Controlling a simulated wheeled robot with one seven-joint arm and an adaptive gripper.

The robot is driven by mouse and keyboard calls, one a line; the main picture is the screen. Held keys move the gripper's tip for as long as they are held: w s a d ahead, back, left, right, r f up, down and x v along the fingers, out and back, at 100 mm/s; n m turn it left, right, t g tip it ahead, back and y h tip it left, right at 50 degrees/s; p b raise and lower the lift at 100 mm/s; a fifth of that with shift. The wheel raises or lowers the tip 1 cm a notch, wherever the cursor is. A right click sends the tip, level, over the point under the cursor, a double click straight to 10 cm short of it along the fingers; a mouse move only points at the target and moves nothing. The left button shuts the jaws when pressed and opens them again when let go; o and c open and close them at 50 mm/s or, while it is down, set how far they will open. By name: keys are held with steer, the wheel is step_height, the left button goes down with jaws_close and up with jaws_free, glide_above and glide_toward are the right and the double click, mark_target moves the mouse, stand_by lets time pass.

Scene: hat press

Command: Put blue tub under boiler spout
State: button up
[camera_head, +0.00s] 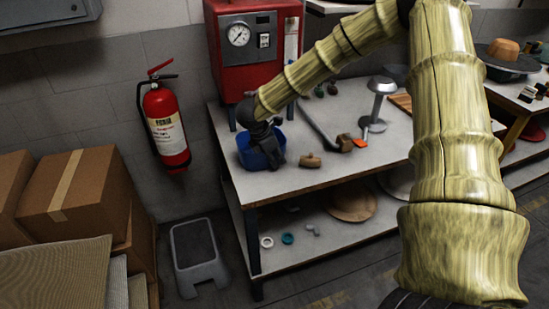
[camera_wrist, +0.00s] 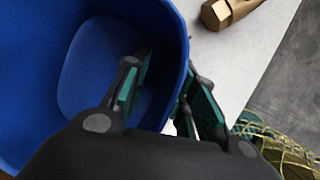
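The blue tub (camera_head: 250,155) stands upright on the workbench, at its back left corner, just in front of and below the red boiler (camera_head: 247,75). I cannot make out the boiler's spout; my arm and wrist cover that area. My gripper (camera_head: 270,150) points down at the tub's right side. In the wrist view the tub (camera_wrist: 85,65) fills the left and looks empty. My gripper (camera_wrist: 168,75) straddles its wall, one finger inside and one outside. The fingers are apart, with a gap between the inner finger and the wall.
On the workbench (camera_head: 290,180) lie a brass-brown fitting (camera_head: 311,160), a long bent tool with an orange part (camera_head: 359,142), and a metal stand (camera_head: 378,105). A fire extinguisher (camera_head: 166,125) hangs left. A step stool (camera_head: 197,255) and cardboard boxes (camera_head: 75,190) stand on the floor.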

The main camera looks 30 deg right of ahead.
steer(key=b+v, duration=0.1)
steer(key=v, duration=1.1)
